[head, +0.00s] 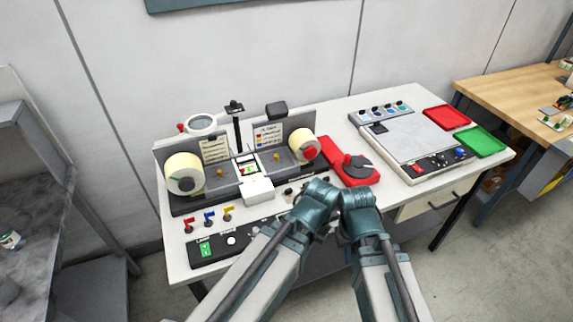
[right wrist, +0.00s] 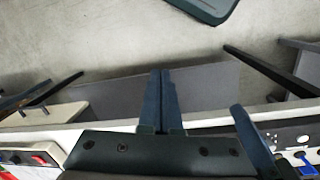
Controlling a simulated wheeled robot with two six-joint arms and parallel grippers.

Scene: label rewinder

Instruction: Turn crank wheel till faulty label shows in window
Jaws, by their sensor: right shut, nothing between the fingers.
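The label rewinder stands on the white table, with a cream roll at left (head: 184,174) and a smaller cream roll (head: 303,146) at right. Between them the window (head: 248,169) shows a small label with green and red marks, too small to read. A dark disc with a red knob, seemingly the crank wheel (head: 358,168), sits on a red base right of the rewinder. My right gripper (head: 350,190) is close in front of it, fingers shut and empty in the right wrist view (right wrist: 163,100). My left gripper (head: 318,188) is beside it; its fingers are hidden.
A control strip (head: 232,240) and small red, blue and yellow levers (head: 209,217) line the table's front left. A grey panel (head: 405,137) lies at right with a red tray (head: 446,117) and a green tray (head: 482,141). My two hands are very close together.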

